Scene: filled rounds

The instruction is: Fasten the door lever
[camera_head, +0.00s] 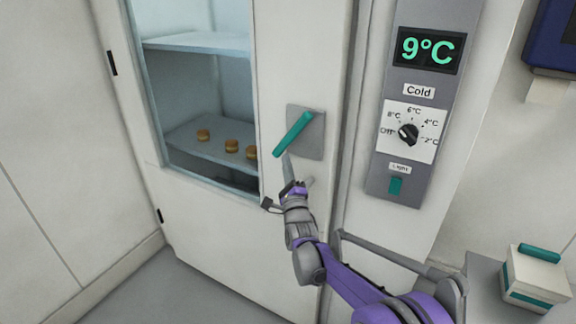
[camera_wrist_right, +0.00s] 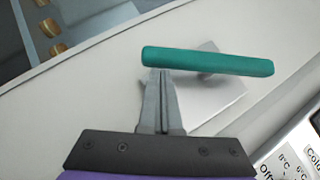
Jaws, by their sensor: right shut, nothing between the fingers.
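The teal door lever (camera_head: 293,134) sits on a grey square plate (camera_head: 317,146) on the white cold-cabinet door (camera_head: 220,245). It slants, with its lower end to the left and its upper end to the right. My right gripper (camera_head: 287,158) is shut and empty, its fingertips just below the lever's lower left end. In the right wrist view the lever (camera_wrist_right: 215,62) lies across, just past the fingertips (camera_wrist_right: 160,75); I cannot tell whether they touch. My left gripper is not in view.
A control panel (camera_head: 377,185) right of the door shows 9°C, with a dial (camera_head: 408,134) and a teal light switch (camera_head: 395,186). Several round buns (camera_head: 232,146) lie on a shelf behind the glass. A white box with a teal handle (camera_head: 535,278) stands at lower right.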

